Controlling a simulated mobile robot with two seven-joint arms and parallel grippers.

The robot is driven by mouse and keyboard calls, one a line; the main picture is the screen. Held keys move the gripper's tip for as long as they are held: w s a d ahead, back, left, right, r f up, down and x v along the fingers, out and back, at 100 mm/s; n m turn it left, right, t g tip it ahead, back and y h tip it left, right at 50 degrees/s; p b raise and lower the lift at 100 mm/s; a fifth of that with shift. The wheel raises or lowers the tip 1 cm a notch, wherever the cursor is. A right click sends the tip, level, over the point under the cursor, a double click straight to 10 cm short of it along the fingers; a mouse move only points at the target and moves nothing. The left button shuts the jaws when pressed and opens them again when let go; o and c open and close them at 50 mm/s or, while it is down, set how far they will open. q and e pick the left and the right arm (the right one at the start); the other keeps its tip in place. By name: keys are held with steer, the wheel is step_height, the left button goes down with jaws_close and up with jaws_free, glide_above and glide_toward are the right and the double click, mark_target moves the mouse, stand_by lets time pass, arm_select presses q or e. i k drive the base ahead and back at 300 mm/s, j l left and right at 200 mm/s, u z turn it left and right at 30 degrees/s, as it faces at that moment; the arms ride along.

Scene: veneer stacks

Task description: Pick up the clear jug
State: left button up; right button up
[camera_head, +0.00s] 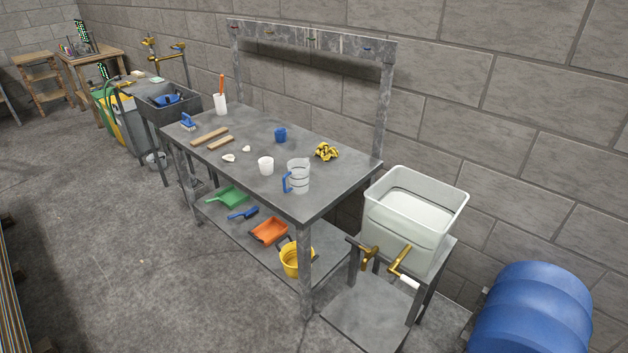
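The clear jug (299,177) stands upright near the front right corner of the grey metal workbench (318,205). It is see-through, with dark bands around it and a blue handle on its left side. Nothing touches it that I can see. A white cup stands to its left and a yellow and black bundle lies behind it to the right. Neither of my grippers shows in the head view.
The bench also holds a white cup (266,166), a blue cup (280,135), a yellow-black bundle (326,152) and wooden pieces (210,136). A white tub (414,218) stands right of it, with a blue barrel (532,312) beyond. Floor in front is clear.

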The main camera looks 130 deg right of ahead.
mark_target(298, 174)
steer(key=z, duration=4.15)
steer(key=i+z, duration=0.25)
steer(key=z, duration=0.25)
steer(key=i+j+z, duration=0.15)
steer(key=z, duration=0.3)
steer(key=i, duration=0.05)
